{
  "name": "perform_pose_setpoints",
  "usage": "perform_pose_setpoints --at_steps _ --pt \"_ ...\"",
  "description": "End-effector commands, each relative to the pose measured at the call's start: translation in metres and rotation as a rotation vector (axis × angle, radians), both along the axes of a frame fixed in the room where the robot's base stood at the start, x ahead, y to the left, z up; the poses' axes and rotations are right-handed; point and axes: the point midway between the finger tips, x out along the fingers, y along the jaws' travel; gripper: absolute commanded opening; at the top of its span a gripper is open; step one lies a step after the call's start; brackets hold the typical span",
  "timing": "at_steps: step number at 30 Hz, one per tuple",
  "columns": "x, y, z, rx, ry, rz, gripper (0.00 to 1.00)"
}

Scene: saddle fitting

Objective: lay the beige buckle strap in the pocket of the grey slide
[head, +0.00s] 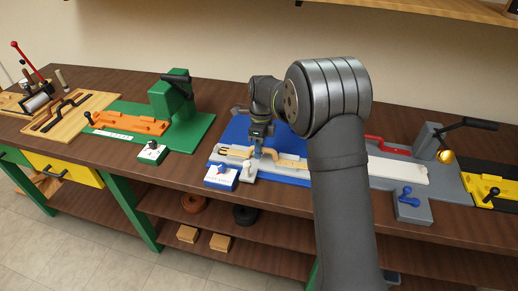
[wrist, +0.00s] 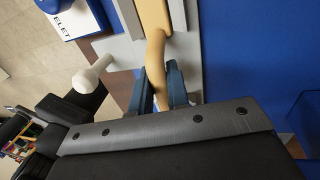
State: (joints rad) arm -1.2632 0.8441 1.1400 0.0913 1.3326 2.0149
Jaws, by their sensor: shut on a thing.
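The beige buckle strap (wrist: 156,45) runs up from between my gripper's blue fingers in the wrist view. In the head view the strap (head: 288,160) extends to the right of my gripper (head: 257,152). My arm hides the strap's right part.
A white-knobbed lever (head: 248,170) stands close in front of my gripper, beside a labelled white-and-blue box (head: 221,177). The blue base (head: 236,130) is clear behind the slide. A green station (head: 172,105) stands left, a grey clamp station (head: 430,150) right.

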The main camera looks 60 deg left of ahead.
Motion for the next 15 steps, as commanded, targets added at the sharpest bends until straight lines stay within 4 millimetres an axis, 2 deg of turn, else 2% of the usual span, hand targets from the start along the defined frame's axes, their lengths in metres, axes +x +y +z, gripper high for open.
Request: perform_pose_setpoints --at_steps 6,7,10,15 --pt "0.0 0.0 -0.0027 0.0 0.0 0.0 0.0" --pt "0.0 0.0 -0.0032 0.0 0.0 0.0 0.17" --pt "0.0 0.0 -0.0027 0.0 0.0 0.0 0.37" --pt "0.0 0.0 -0.0026 0.0 0.0 0.0 0.37"
